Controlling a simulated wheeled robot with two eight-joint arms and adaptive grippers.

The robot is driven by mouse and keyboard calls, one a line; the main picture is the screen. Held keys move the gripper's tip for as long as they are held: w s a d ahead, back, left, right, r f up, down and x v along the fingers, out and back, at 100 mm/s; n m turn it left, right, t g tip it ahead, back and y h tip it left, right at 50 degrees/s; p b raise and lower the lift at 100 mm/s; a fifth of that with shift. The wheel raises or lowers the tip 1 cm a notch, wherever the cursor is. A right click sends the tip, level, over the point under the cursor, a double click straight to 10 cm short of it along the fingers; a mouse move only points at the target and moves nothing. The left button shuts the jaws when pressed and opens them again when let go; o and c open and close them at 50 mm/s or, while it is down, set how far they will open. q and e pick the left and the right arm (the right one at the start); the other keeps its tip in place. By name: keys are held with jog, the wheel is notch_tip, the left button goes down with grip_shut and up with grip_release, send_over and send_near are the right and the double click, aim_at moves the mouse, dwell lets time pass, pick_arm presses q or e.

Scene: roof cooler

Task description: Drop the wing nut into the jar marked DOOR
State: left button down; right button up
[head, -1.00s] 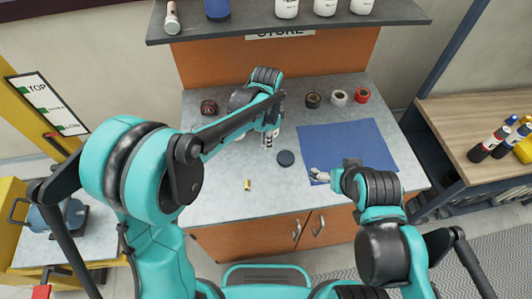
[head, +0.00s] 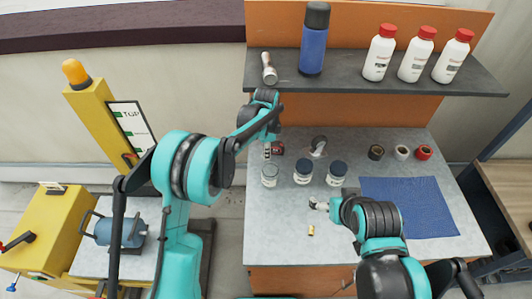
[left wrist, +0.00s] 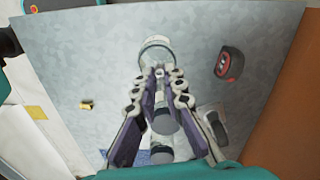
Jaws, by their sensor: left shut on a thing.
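Three jars stand in a row on the grey worktop. The left jar (head: 270,178) looks clear and open-topped; the middle jar (head: 303,173) and right jar (head: 337,175) have dark lids. Their labels are too small to read. My left gripper (head: 267,153) points down just above and behind the left jar. In the left wrist view its fingertips (left wrist: 160,75) are close together beside the rim of this jar (left wrist: 155,45). It is shut on the wing nut, which is mostly hidden between the fingers. My right gripper (head: 318,204) is low over the worktop, its fingers too small to judge.
A small brass piece (head: 311,230) lies in front. A red-and-black tape measure (head: 278,148) and a grey item (head: 318,147) lie behind the jars. Several tape rolls (head: 402,152) and a blue mat (head: 410,207) are at right. A shelf (head: 350,82) with bottles hangs above.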

pick_arm(q)
notch_tip(320, 180, down, 5)
jog(key=b, duration=0.2)
jog(key=shift+f+b, duration=0.15)
jog(key=shift+b, duration=0.15)
jog(key=c, duration=1.5)
grip_release()
jog(key=shift+c, duration=0.2)
notch_tip(320, 180, up, 12)
jog(key=s+a+n+t+b, duration=0.35)
jog(key=s+a+n, duration=0.3)
jog(key=s, duration=0.35)
jog(key=s+a+n+t+b, duration=0.2)
jog(key=s+a+n+b, duration=0.3)
jog(key=s+a, duration=0.4)
jog(key=s+a+f+n+t+b, duration=0.1)
jog(key=s+a+f+n+b, duration=0.1)
jog(key=s+f+n, duration=0.2)
jog(key=s+f, duration=0.3)
jog(key=s, duration=0.1)
jog(key=shift+s+a+f+t+b, duration=0.15)
jog(key=shift+s+a+t+b, duration=0.1)
jog(key=shift+s+t+b, duration=0.15)
